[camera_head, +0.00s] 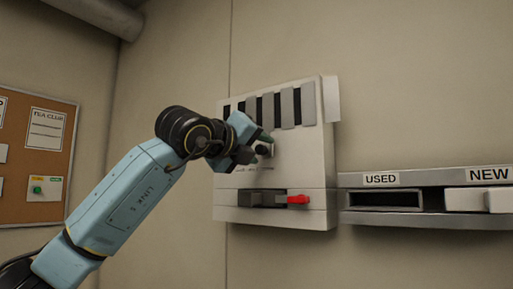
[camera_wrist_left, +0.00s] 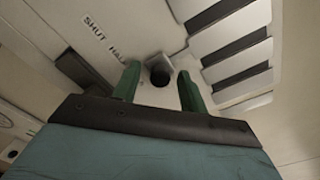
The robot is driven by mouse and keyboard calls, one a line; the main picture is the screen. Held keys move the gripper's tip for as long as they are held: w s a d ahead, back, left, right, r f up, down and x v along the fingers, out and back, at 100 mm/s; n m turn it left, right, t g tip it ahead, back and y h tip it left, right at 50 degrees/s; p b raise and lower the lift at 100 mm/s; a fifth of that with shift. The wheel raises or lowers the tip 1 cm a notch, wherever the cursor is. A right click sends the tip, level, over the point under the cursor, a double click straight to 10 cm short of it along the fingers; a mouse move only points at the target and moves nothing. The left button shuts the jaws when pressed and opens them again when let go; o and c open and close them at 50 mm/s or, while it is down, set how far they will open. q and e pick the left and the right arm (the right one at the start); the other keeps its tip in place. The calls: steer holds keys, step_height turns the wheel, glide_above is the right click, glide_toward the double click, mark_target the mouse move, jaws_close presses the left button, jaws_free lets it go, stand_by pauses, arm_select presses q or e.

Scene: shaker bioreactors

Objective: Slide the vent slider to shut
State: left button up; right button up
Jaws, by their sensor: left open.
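The vent unit (camera_head: 288,165) is a pale box on the wall with dark slots and grey slats along its top. A small dark knob (camera_head: 264,149), which looks like the vent slider's, sits below the slots. My left gripper (camera_head: 257,141) is open at the knob. In the left wrist view the knob (camera_wrist_left: 160,75) shows between the two green fingers of the gripper (camera_wrist_left: 159,78), with gaps on both sides. Lettering reading "SHUT" (camera_wrist_left: 93,22) and a partly legible word lies to the knob's left. Dark slots (camera_wrist_left: 225,32) show between pale bars. My right gripper is not in view.
Below the slots is a dark recess (camera_head: 262,199) with a red tab (camera_head: 298,199) at its right. A wall shelf (camera_head: 428,219) at the right carries "USED" and "NEW" labels. A cork board (camera_head: 45,150) hangs at the left. The wall between is bare.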

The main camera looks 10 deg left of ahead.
arm_select(q)
jaws_close()
steer(key=shift+a, duration=0.1)
steer(key=w+a, duration=0.3)
steer(key=a, duration=0.4)
steer(key=shift+a+p, duration=0.25)
steer(key=shift+p, duration=0.2)
jaws_free()
steer(key=shift+w+a, duration=0.1)
steer(key=shift+a, duration=0.1)
steer(key=shift+d, duration=0.15)
